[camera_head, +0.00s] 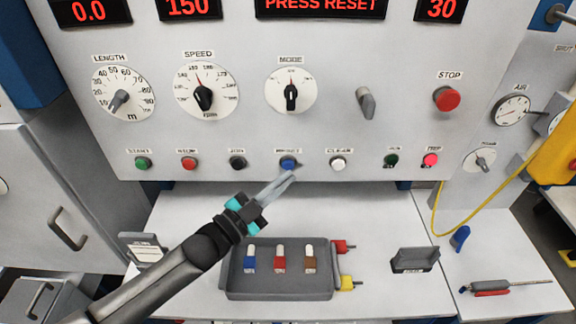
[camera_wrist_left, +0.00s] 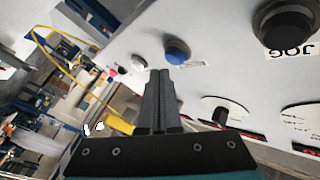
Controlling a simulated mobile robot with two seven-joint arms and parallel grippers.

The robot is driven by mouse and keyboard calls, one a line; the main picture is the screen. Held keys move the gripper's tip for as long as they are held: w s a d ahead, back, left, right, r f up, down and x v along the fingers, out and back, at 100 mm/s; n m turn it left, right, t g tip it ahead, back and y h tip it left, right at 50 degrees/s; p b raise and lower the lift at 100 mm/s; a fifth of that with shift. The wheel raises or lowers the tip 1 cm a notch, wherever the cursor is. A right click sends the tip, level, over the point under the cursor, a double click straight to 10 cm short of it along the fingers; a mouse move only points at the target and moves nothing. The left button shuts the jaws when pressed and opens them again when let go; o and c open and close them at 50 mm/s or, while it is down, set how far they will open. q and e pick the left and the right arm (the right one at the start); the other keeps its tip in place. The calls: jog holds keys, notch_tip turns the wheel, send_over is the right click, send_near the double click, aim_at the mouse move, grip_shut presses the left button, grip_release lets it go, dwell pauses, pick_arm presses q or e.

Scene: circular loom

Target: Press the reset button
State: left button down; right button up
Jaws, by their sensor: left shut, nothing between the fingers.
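The blue reset button (camera_head: 288,163) sits in the lower button row of the panel, under a label reading RESET. It also shows in the left wrist view (camera_wrist_left: 177,50), just ahead of and slightly right of the fingertips. My left gripper (camera_head: 291,176) is shut and empty, its fingertips just below the blue button in the head view. Whether the tips touch the button I cannot tell. A red display at the top of the panel reads PRESS RESET (camera_head: 320,5). My right gripper does not show.
A black JOG button (camera_head: 237,163) and a white CLEAR button (camera_head: 338,163) flank the reset button. The panel (camera_head: 350,60) also carries dials and a red STOP button (camera_head: 446,99). Below, a grey tray (camera_head: 277,293) holds several coloured pieces. A yellow cable (camera_head: 470,220) hangs at right.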

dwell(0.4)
pick_arm(q)
jog(key=shift+w, duration=0.45)
jog(key=shift+w+b, duration=0.45)
jog(key=shift+b, duration=0.1)
dwell(0.4)
jog(key=shift+s, duration=0.15)
jog(key=shift+s+p, duration=0.6)
jog(key=shift+s, duration=0.15)
jog(key=shift+s, duration=0.1)
jog(key=shift+s+p, duration=1.45)
jog(key=shift+s, duration=0.95)
